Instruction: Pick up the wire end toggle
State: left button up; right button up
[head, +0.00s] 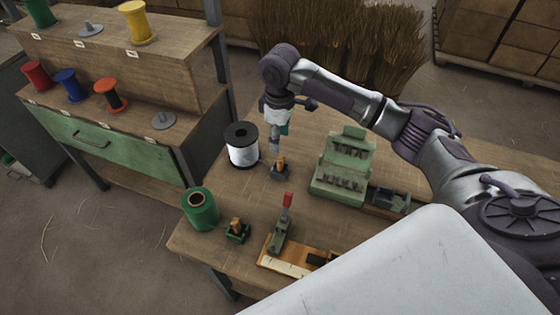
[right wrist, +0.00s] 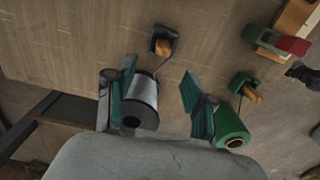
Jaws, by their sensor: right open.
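A small wooden toggle (head: 281,161) sits in a dark holder (head: 279,173) on the workbench, beside a silver wire spool (head: 242,150) with black ends. In the right wrist view this toggle (right wrist: 163,46) is above the gap between the fingers. A second wooden toggle (head: 236,224) sits in a green holder near a green spool (head: 200,212); it also shows in the right wrist view (right wrist: 252,93). My right gripper (head: 274,146) points down, open and empty, above and beside the first toggle. Its teal fingers (right wrist: 158,70) are spread, with the silver spool (right wrist: 142,94) showing behind them. My left gripper is out of view.
A green slotted block (head: 344,168) stands right of the first toggle. A red-handled clamp (head: 283,225) is on a wooden board near the front. A shelf (head: 165,60) with coloured spools stands at left. Broom bristles (head: 340,45) rise behind the bench.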

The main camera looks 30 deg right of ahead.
aim_at(280, 159)
notch_tip(280, 159, down, 3)
jog(key=shift+w+f, duration=0.1)
jog(key=shift+f, duration=0.3)
jog(key=shift+s+f+p, duration=0.15)
jog(key=shift+f+p, duration=0.2)
jog(key=shift+f, duration=0.25)
jog(key=shift+s+f+p, duration=0.15)
jog(key=shift+f+p, duration=0.15)
jog(key=shift+f, duration=0.25)
notch_tip(280, 159, down, 2)
jog(key=shift+f, duration=0.55)
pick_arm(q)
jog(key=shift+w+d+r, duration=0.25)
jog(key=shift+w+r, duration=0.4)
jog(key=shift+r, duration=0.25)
pick_arm(e)
jog(key=c, duration=1)
